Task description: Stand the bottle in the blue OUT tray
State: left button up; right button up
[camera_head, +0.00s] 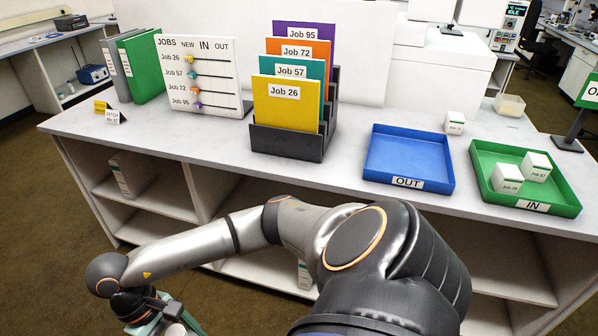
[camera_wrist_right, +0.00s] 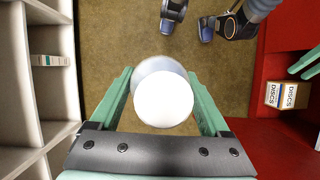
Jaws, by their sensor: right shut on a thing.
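The blue OUT tray (camera_head: 374,165) lies empty on the counter, right of centre. My right gripper (camera_head: 168,322) is low at the left of the head view, in front of the counter and well below its top. In the wrist view my right gripper (camera_wrist_right: 164,100) has its green fingers on both sides of a white round bottle (camera_wrist_right: 163,98), seen from its top end. The bottle is held over the floor; its lower part is mostly hidden. Two green bars (camera_wrist_right: 305,62) at the right edge of the wrist view look like my left gripper's fingers, cut off by the frame.
The green IN tray (camera_head: 483,188) holds white boxes, right of the OUT tray. A small white box (camera_head: 454,123) stands behind. A black rack (camera_head: 285,143) with coloured job folders stands left of the OUT tray. Open shelves (camera_head: 150,190) lie under the counter; red furniture (camera_wrist_right: 270,140) stands opposite.

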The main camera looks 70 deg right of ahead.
aim_at(407, 159)
jog(key=k+l+z, duration=0.15)
jog(key=z, duration=0.25)
jog(key=k+l+z, duration=0.15)
jog(key=l+z, duration=0.25)
jog(key=k+l+z, duration=0.15)
jog(key=l, duration=0.2)
jog(key=l+z, duration=0.2)
jog(key=l, duration=0.15)
jog(key=k+l, duration=0.1)
jog(key=l, duration=0.3)
jog(key=k+l, duration=0.1)
jog(key=l, duration=0.25)
jog(key=z, duration=0.05)
